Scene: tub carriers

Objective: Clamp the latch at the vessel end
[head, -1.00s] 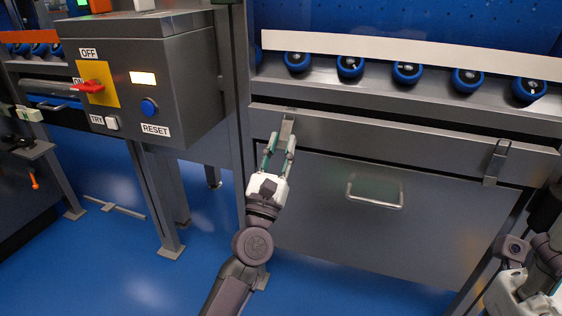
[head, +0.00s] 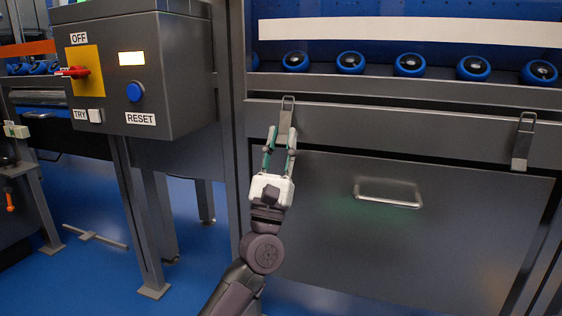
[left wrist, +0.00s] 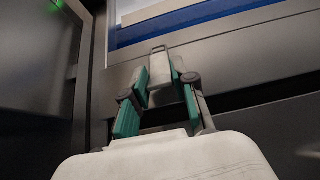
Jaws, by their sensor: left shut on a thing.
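A metal latch (head: 287,108) with a wire loop at its top sits on the grey front rail, above the left end of the drawer front. My left gripper (head: 280,138) is at this latch, with its green-padded fingers on both sides of the lower part. It is shut on the latch. In the left wrist view the latch (left wrist: 160,50) rises between the fingers, its loop standing up against the rail; its lower part is partly hidden. A second latch (head: 523,141) is on the right end of the rail. Which end is the vessel end cannot be told. My right gripper is out of view.
A drawer front with a bar handle (head: 388,193) lies below the rail. Several blue rollers (head: 350,62) line the shelf above. A grey control box (head: 160,70) with a red switch and blue button stands close on the left. Blue floor is open at lower left.

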